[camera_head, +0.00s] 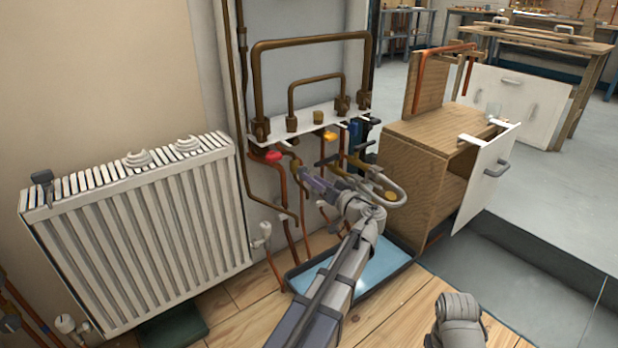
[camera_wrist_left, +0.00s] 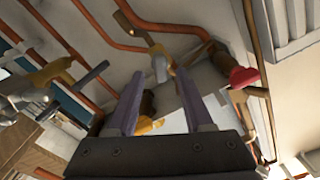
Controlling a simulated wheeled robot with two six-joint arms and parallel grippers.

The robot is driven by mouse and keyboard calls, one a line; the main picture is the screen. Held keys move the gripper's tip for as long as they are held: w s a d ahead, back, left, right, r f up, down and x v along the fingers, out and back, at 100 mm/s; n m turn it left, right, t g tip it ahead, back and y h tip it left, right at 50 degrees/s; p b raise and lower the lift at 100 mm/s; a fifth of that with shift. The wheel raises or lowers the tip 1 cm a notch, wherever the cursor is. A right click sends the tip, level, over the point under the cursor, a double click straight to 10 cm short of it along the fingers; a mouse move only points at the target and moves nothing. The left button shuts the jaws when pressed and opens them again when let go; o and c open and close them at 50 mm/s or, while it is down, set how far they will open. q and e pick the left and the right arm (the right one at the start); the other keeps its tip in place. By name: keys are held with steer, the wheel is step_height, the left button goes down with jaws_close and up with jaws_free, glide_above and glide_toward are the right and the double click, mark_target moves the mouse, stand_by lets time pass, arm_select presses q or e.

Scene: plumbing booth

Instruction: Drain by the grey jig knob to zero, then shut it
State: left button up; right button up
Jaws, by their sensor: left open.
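My left gripper (camera_head: 303,174) is open, its purple fingers reaching in among the pipes below the white manifold plate. In the wrist view the left gripper (camera_wrist_left: 157,76) shows both fingers apart, with a brass fitting (camera_wrist_left: 150,42) beyond their tips. A small pale grey piece (camera_wrist_left: 161,68) on that fitting appears between the tips; I cannot tell surely whether it is the jig knob, or whether the fingers touch it. A grey hose loop (camera_head: 398,183) with brass parts sits right of my wrist. No gauge reading is legible. My right gripper is out of view.
A red handle (camera_head: 273,156) and a yellow handle (camera_head: 330,136) sit close around the fingers. A blue tray (camera_head: 295,283) lies under my arm. A white radiator (camera_head: 150,215) stands left, a wooden cabinet (camera_head: 415,160) right. Copper pipes crowd the wall.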

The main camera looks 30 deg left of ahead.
arm_select(q)
steer(key=shift+x, duration=1.5)
jaws_close()
